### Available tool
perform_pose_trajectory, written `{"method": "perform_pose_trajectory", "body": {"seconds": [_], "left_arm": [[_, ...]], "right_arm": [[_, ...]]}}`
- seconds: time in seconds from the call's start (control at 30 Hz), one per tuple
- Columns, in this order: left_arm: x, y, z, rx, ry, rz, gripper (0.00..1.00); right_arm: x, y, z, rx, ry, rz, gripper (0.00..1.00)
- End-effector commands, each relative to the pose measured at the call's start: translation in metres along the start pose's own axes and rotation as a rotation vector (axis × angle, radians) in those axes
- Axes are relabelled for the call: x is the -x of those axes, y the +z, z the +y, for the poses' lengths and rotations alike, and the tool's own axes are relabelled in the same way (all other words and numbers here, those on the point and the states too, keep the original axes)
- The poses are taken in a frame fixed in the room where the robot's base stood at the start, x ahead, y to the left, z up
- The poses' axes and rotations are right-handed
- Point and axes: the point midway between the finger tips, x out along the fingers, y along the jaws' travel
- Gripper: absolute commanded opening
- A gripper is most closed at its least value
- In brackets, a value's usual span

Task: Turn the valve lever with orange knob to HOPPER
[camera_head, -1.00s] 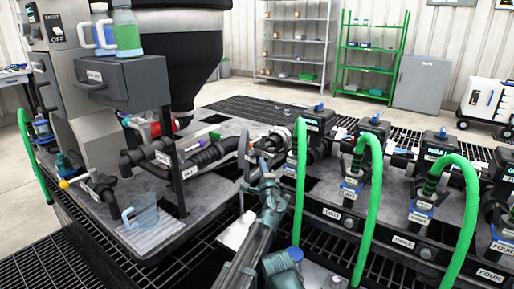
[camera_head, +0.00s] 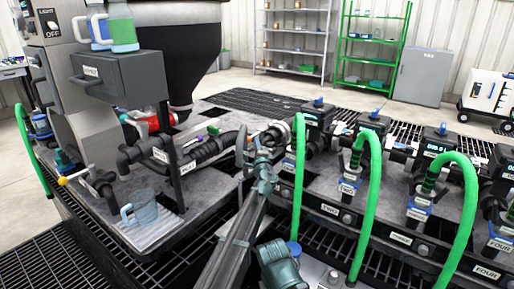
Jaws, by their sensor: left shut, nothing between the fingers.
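A valve lever with a yellow-orange knob (camera_head: 62,180) sticks out at the left end of the grey bench, low beside the grey cabinet. Its pipe fitting runs right toward a clear jug. No HOPPER label can be read from here. My left gripper (camera_head: 250,152) is shut and empty. It is above the middle of the bench, in front of the black pipe and well to the right of the orange knob, not touching it. My right gripper is not in view.
A clear jug (camera_head: 142,208) stands on a pale plate at the bench's front left. A black hopper (camera_head: 182,58) rises behind. Green hoses (camera_head: 371,190) arch along the right side. The floor at left is open.

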Motion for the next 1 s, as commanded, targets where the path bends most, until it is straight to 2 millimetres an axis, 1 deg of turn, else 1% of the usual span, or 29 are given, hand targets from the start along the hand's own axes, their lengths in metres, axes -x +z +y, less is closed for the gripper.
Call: {"method": "perform_pose_trajectory", "body": {"seconds": [0.27,0.43,0.73,0.87,1.0], "left_arm": [[0.000,0.001,0.000,0.000,0.000,-0.001,0.00],[-0.005,0.013,0.003,0.001,0.000,-0.003,0.00],[-0.004,0.012,0.003,0.000,0.000,-0.001,0.00],[0.002,0.012,0.003,0.000,0.000,-0.001,0.00],[0.017,0.013,0.003,0.000,0.000,-0.002,0.00]], "right_arm": [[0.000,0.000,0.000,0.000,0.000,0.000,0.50],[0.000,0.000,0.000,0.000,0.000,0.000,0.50],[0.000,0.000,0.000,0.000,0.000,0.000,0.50],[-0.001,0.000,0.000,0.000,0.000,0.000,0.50],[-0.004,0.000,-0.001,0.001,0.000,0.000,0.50]]}}
